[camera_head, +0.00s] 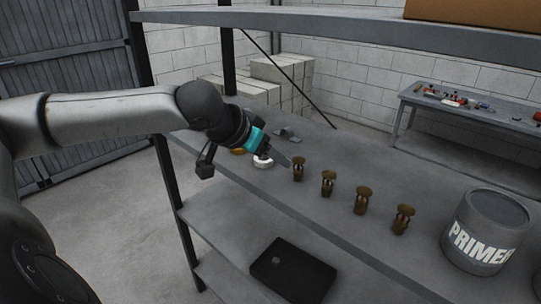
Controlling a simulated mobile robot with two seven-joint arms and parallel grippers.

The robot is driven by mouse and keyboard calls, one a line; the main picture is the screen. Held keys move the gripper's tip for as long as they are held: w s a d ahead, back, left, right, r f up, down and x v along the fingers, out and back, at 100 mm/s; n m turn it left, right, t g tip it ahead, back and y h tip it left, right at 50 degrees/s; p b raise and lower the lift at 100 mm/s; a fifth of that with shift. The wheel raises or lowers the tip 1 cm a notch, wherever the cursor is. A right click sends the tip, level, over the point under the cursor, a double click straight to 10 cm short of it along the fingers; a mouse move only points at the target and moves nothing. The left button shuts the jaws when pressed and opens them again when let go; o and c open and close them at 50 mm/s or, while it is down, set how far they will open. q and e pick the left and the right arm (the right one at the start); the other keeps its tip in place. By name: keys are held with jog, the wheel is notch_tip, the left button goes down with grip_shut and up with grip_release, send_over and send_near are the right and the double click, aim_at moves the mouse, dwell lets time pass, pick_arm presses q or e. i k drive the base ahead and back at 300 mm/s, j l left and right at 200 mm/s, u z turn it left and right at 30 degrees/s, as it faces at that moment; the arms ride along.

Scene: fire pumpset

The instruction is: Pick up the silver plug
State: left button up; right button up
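A small whitish-silver round piece (264,162), which looks like the silver plug, sits on the grey shelf (330,225) near its left end. My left arm comes in from the left, and its gripper (283,159) is right at this piece, low over the shelf. The fingers are small, dark and partly hidden by the wrist, so I cannot tell whether they are open or shut, or whether they touch the piece. A gold-coloured piece (238,152) lies just left, partly covered by my wrist. My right gripper is not in view.
Several brass sprinkler-like fittings (328,184) stand in a row to the right. A grey flat part (288,134) lies behind the gripper. A primer bucket (486,232) stands at the right. An upper shelf (340,31) hangs above, with a post (140,50) at left.

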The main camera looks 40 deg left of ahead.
aim_at(276, 260)
jog(key=u, duration=1.2)
